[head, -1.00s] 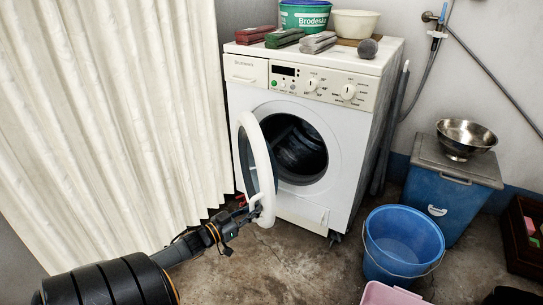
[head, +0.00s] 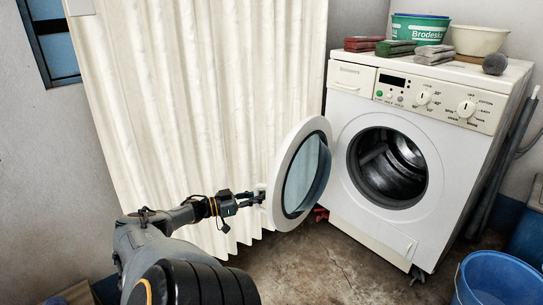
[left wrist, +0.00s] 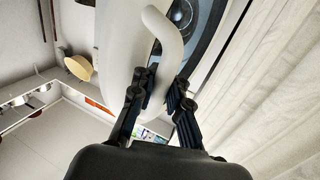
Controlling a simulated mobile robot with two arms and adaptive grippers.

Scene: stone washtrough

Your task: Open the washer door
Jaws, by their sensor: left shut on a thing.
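The white washer (head: 420,130) stands at the right in the head view. Its round door (head: 285,178), a white ring with a glass middle, is swung wide open to the left, and the dark drum (head: 385,165) shows. My left gripper (head: 258,196) is at the outer edge of the door. In the left wrist view its fingers (left wrist: 155,98) are shut around the white curved door handle (left wrist: 168,45). The handle's lower end is partly hidden by the fingers. My right gripper is not in view.
A pale curtain (head: 190,110) hangs close behind the door and my left arm. Brushes, a green tub (head: 420,30) and a cream basin (head: 480,40) stand on the washer. A blue bucket (head: 500,278) stands on the floor at the lower right.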

